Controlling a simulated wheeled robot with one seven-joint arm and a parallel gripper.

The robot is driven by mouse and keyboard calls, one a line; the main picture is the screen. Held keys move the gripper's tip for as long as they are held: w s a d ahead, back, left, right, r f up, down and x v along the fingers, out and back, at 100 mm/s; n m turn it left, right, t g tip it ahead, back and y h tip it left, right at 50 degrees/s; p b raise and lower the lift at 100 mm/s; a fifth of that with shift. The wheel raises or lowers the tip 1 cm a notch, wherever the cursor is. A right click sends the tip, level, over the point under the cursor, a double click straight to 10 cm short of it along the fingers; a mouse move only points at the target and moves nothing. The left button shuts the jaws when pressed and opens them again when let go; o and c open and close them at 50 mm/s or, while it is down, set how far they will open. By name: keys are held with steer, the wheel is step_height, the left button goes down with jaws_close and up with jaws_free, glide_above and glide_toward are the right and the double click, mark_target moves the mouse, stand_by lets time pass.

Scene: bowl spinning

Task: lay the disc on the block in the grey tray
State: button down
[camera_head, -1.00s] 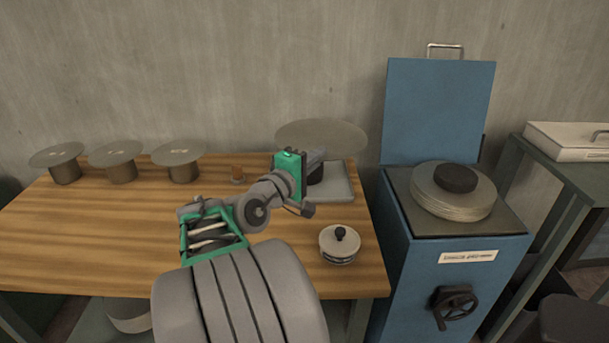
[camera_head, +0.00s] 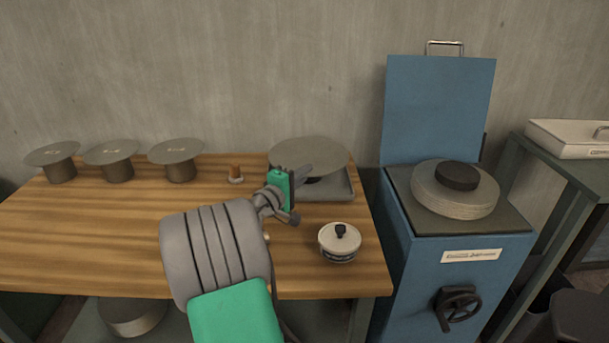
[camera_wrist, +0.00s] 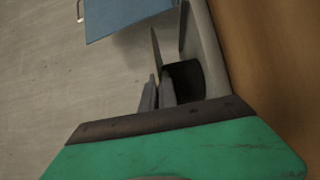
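The grey disc (camera_head: 308,152) is roughly level over the grey tray (camera_head: 338,192) at the back right of the table. My gripper (camera_head: 305,172) is at the disc's near edge. In the wrist view the disc shows nearly edge-on (camera_wrist: 157,50), with its edge between the close-set fingers (camera_wrist: 157,92). The dark block (camera_wrist: 186,80) stands in the tray, right beside the disc's lower face in that view. In the head view the disc and gripper hide most of the block. I cannot tell whether disc and block touch.
Several discs on dark blocks (camera_head: 117,170) stand at the table's back left.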

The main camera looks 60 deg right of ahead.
steer(key=c, duration=2.1)
jaws_free()
steer(key=shift+f, duration=0.1)
steer(key=o, duration=0.4)
steer(key=shift+a+r, duration=0.15)
steer(key=shift+r, duration=0.05)
steer(key=a, duration=0.3)
steer(key=w+a, duration=0.1)
steer(key=a, duration=0.6)
steer(key=shift+w+a+p, duration=0.35)
steer(key=shift+w+a, duration=0.05)
steer(key=shift+a, duration=0.4)
